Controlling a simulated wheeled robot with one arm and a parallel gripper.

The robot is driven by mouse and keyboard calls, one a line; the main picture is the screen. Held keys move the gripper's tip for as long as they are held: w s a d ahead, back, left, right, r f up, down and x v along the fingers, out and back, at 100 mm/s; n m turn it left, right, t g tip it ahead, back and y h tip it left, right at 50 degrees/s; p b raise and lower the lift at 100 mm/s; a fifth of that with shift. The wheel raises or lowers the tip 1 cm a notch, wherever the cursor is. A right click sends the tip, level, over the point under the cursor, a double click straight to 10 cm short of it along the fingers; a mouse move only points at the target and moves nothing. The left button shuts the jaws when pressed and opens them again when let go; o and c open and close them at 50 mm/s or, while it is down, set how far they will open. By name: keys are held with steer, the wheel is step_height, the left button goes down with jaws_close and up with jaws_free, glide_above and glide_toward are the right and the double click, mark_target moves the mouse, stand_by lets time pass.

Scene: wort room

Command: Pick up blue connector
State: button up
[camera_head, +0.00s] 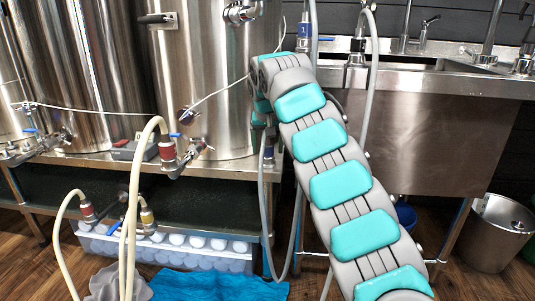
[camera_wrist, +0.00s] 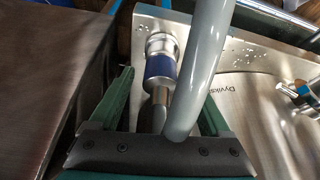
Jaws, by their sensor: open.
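In the wrist view, the blue connector (camera_wrist: 160,64) has a dark blue band and a silver collar, and sits against a bare metal surface. My gripper (camera_wrist: 164,90) is open, with one green finger to the left of the connector's lower part and the other to its right. I cannot tell whether either finger touches it. A thick grey hose (camera_wrist: 207,60) crosses in front of the right finger and hides part of it. In the head view, my arm covers most of the gripper, and a blue-banded connector (camera_head: 304,36) on a hose shows above the arm.
Steel tanks (camera_head: 215,85) stand on a bench at the left, with valves and cream hoses (camera_head: 132,200) in front. A steel sink (camera_head: 430,130) is at the right, with a metal bucket (camera_head: 495,235) below. A blue cloth (camera_head: 215,286) lies on the wooden floor.

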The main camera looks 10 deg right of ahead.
jaws_close()
stand_by(0.7)
